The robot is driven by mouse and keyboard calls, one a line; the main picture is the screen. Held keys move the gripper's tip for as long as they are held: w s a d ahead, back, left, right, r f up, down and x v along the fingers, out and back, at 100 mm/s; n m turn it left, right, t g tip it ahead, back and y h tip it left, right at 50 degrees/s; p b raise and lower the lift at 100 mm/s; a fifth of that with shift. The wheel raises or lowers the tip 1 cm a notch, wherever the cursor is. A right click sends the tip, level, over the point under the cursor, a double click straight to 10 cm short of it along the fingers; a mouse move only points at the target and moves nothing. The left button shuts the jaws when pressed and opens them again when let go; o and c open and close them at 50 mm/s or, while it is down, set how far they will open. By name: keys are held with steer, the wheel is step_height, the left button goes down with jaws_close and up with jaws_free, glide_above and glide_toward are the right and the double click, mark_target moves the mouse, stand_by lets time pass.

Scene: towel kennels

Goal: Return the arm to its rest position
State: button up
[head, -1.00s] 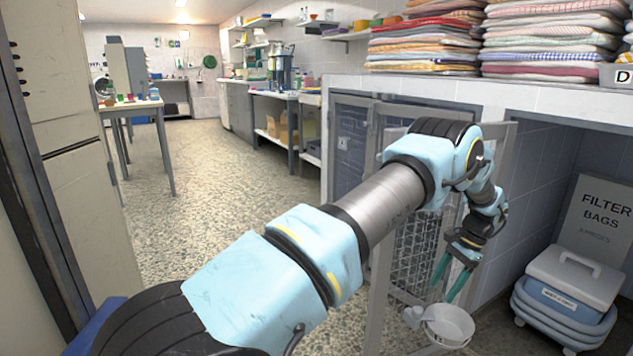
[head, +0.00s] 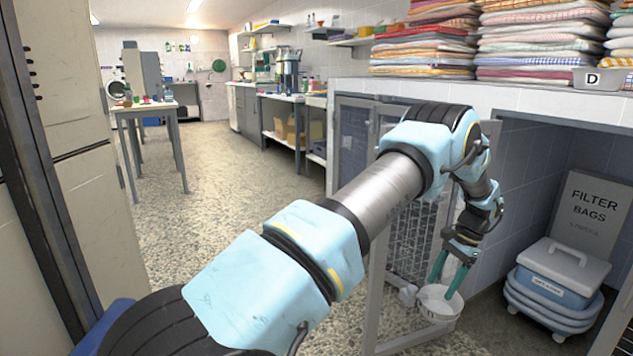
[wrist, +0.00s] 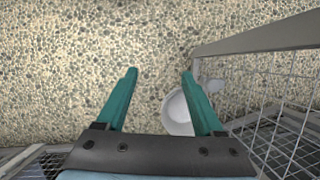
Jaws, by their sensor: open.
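My gripper (head: 451,272) hangs from my outstretched arm at the right of the head view, in front of the kennel opening. Its two green fingers are apart with nothing between them. They also show in the wrist view (wrist: 160,88), pointing down over the pebbled floor. A white bowl (head: 440,305) is just below the fingertips in the head view. In the wrist view the bowl (wrist: 176,112) is partly hidden behind the right finger. I cannot tell whether the fingers touch it.
An open mesh kennel door (head: 375,300) stands close beside my gripper; its frame (wrist: 260,40) shows in the wrist view. A lidded blue bin (head: 553,287) and a filter bags box (head: 590,215) are at right. Folded towels (head: 545,40) lie on the counter (head: 470,95). Floor at left is clear.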

steer(key=w+a+r+n+h, duration=0.1)
steer(key=a+r+n, duration=0.2)
steer(key=a+r, duration=0.5)
steer(key=w+a+r+n+h, duration=0.1)
steer(key=a+r+n+h, duration=0.2)
steer(key=a, duration=0.8)
steer(key=s+a+r+n+t, duration=0.1)
steer(key=s+a+r+n, duration=0.25)
steer(key=s+a, duration=0.55)
steer(key=s+a+r+n+t, duration=0.2)
steer(key=s+a+r+n, duration=0.15)
steer(key=s+a, duration=0.55)
step_height(320, 180, up, 24)
steer(key=w+a+p, duration=0.2)
steer(key=p, duration=2.2)
steer(key=shift+a+f, duration=0.15)
